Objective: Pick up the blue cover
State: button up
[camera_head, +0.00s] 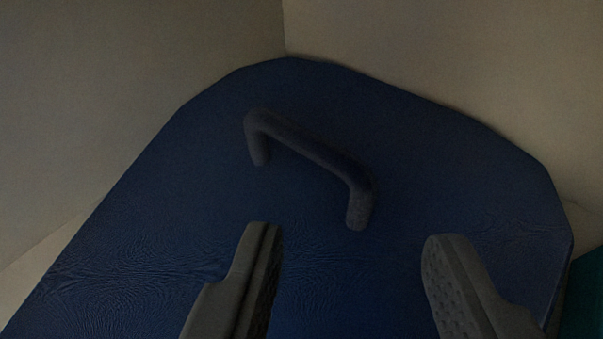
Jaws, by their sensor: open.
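The blue cover (170,210) is a dark blue panel with rounded corners that fills most of the view. A grey bar handle (310,150) stands up from it, running slantwise from upper left to lower right. My gripper (350,240) is open and empty, with one grey finger on each side at the bottom of the view. In the picture the fingertips lie below the handle, and the handle is not between them. How far the fingers are above the cover I cannot tell. The near edge of the cover is out of view.
Pale walls (430,50) meet in a corner behind the cover, close to its far edges. A teal thing (588,295) shows at the lower right edge, beside the cover. The light is dim.

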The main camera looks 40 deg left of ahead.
aim_at(355, 201)
jog(key=shift+d+x, duration=0.2)
jog(key=shift+x, duration=2.15)
jog(key=shift+f, duration=0.15)
jog(key=shift+c, duration=0.2)
grip_shut()
